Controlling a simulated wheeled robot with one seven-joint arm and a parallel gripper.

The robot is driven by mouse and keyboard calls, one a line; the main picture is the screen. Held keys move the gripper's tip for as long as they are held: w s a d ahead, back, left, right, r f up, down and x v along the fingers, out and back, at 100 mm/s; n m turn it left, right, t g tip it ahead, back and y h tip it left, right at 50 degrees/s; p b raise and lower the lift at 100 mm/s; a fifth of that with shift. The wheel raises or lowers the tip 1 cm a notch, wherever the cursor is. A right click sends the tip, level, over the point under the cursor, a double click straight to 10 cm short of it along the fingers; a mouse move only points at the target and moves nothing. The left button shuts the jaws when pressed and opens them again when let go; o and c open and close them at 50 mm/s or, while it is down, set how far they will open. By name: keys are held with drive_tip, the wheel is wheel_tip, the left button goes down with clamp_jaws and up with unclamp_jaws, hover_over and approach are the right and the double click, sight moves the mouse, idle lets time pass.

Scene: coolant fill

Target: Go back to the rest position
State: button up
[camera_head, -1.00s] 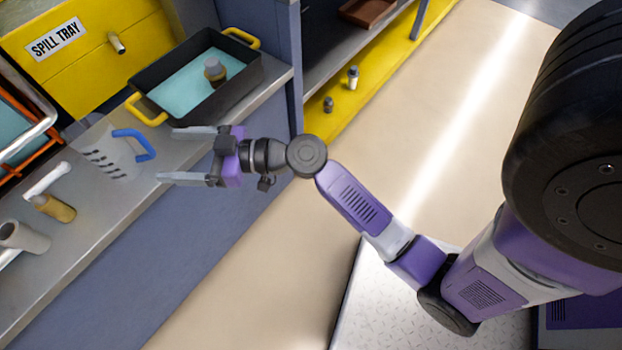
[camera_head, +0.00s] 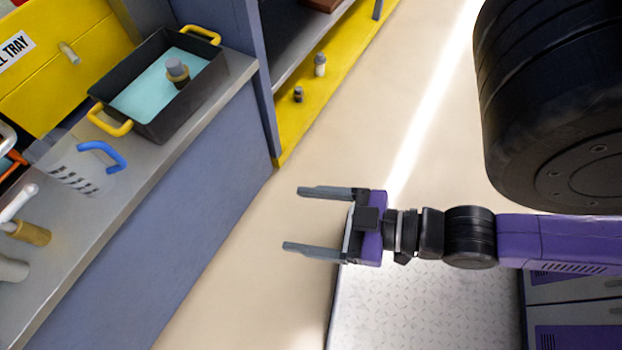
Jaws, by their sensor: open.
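My gripper (camera_head: 292,219) is open and empty, its two grey fingers apart and pointing left. It hangs over the floor to the right of the bench, clear of everything on it. My purple and black arm reaches in from the right edge, partly behind a large black part of my own body. On the bench, a clear jug (camera_head: 88,174) with a blue handle stands in front of a black tray (camera_head: 185,118) with yellow handles. The tray holds pale blue liquid and a small grey-capped item (camera_head: 178,72).
The grey bench edge (camera_head: 150,190) runs diagonally at left. A yellow box labelled as a tray (camera_head: 75,85) stands behind. A brush-like item with a tan part (camera_head: 30,232) lies at lower left. Two small bottles, one dark (camera_head: 298,95), stand on a yellow shelf. Beige floor (camera_head: 235,270) is open.

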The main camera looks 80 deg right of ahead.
drive_tip(key=shift+s+a+r, duration=0.25)
drive_tip(key=shift+s+r, duration=0.1)
drive_tip(key=shift+r, duration=0.1)
wheel_tip(320, 180, up, 22)
drive_tip(key=p, duration=2.2)
